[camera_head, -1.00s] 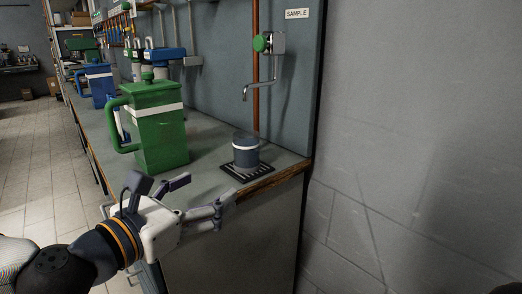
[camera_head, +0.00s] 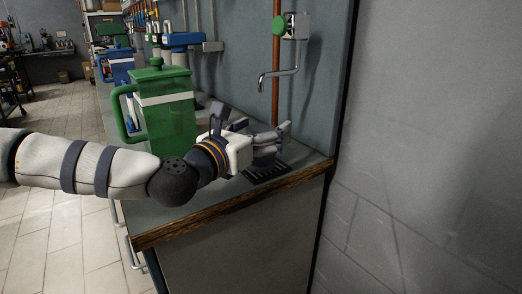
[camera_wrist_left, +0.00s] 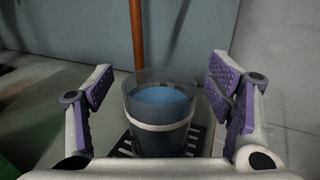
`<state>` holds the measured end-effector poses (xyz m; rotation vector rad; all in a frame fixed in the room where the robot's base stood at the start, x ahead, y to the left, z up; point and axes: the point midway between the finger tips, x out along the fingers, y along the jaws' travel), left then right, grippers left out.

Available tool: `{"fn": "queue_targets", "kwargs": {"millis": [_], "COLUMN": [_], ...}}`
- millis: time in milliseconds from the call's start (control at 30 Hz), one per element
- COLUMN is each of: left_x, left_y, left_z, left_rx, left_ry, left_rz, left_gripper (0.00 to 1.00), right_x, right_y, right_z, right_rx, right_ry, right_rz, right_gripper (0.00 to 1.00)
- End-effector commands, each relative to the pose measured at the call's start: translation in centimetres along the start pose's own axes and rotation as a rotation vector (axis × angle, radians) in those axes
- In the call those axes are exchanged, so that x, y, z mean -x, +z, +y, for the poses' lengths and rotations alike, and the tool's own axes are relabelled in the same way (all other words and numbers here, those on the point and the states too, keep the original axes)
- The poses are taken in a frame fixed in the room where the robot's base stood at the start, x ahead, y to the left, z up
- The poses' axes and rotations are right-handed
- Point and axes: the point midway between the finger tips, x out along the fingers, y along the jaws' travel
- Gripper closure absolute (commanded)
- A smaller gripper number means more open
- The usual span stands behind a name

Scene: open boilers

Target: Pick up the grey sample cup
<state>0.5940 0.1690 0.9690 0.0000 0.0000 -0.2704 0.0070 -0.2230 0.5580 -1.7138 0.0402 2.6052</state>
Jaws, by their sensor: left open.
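The grey sample cup (camera_wrist_left: 158,112) stands upright on the black slotted drip tray (camera_head: 262,176). In the left wrist view it has a white band and blue liquid inside, and it sits between the two purple-padded fingers of my left gripper (camera_wrist_left: 163,95). The fingers are open, with gaps visible on both sides of the cup. In the head view my left gripper (camera_head: 268,142) is at the cup and hides most of it. My right gripper is not in view.
A tall green container (camera_head: 167,112) with a handle stands close to my left gripper. A bent metal tap (camera_head: 280,73) with a green knob (camera_head: 296,25) hangs above the tray. The wooden bench edge (camera_head: 240,203) is in front, and a grey wall (camera_head: 430,150) is at right.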

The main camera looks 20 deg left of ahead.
Motion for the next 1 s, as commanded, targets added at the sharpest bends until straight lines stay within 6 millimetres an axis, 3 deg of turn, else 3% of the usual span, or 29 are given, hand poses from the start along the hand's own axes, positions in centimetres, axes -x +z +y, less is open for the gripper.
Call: {"fn": "queue_targets", "kwargs": {"millis": [167,300,400,500,767,900,1000], "left_x": [0.0,0.0,0.0,0.0,0.0,0.1,2.0], "left_y": [0.0,0.0,0.0,0.0,0.9,3.6,6.2], "left_z": [0.0,0.0,0.0,0.0,0.0,0.0,0.2], "left_rx": [0.0,0.0,0.0,-0.001,-0.002,-0.003,-0.001], "left_ry": [0.0,0.0,0.0,0.0,0.001,0.001,0.001], "left_rz": [0.0,0.0,0.0,-0.001,-0.005,-0.01,-0.013], "left_gripper": [0.28,0.6,0.77,0.82,0.82,0.82,0.82], "right_x": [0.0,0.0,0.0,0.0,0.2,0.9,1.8], "right_y": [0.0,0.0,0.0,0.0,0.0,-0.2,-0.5], "right_z": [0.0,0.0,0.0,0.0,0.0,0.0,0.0], "right_rx": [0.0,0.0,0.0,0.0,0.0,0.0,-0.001], "right_ry": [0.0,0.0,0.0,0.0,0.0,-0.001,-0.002], "right_rz": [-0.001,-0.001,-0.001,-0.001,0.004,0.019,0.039], "right_gripper": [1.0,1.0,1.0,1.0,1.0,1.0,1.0]}}
